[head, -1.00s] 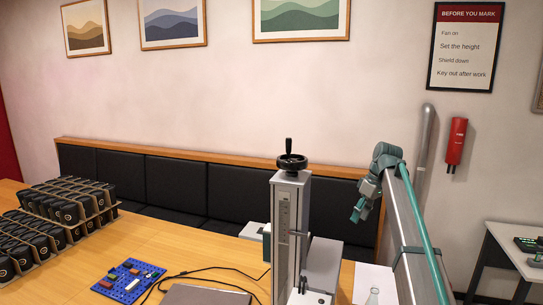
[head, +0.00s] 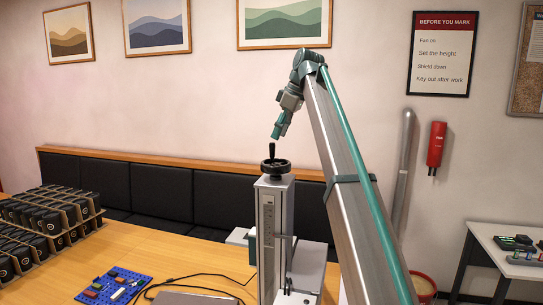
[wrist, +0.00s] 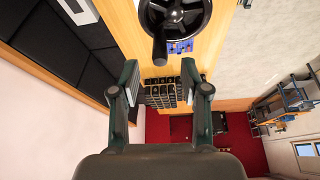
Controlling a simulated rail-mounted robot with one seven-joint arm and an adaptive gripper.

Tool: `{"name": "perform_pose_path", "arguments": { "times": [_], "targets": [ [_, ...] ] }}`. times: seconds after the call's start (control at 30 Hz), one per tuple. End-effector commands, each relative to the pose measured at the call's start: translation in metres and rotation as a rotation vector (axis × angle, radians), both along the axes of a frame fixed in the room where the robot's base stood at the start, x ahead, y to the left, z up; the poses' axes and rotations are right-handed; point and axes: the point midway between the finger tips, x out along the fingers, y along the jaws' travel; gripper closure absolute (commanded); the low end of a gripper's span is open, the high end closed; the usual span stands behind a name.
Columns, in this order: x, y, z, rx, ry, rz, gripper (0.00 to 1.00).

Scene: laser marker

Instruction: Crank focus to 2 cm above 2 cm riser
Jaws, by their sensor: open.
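The black handwheel crank (head: 276,167) tops the grey focus column (head: 290,225), with its knob (head: 272,149) standing upright. A scale (head: 267,225) runs down the column's front; its reading is too small to tell. My gripper (head: 279,131) is just above the knob in the head view, pointing down. In the wrist view my gripper (wrist: 160,80) is open and empty. The wheel (wrist: 176,14) shows at the top of that view, and its knob (wrist: 159,50) lies beyond the fingertips, apart from them. I cannot make out the 2 cm riser.
A blue pegboard (head: 113,285) with small blocks lies on the wooden table (head: 165,262). Racks of black items (head: 45,222) stand at the left. Cables cross the table by the column. A black bench (head: 165,190) runs along the wall. The air left of the column is clear.

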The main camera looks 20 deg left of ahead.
Motion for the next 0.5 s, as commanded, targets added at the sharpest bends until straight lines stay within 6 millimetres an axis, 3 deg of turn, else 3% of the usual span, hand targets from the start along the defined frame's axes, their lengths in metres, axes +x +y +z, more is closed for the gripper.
{"name": "perform_pose_path", "arguments": {
  "times": [0.3,0.5],
  "targets": [
    [-0.001,0.02,-0.048,0.0,0.001,-0.001,0.54],
    [0.0,0.027,-0.064,0.0,-0.001,-0.001,0.54]
  ]
}}
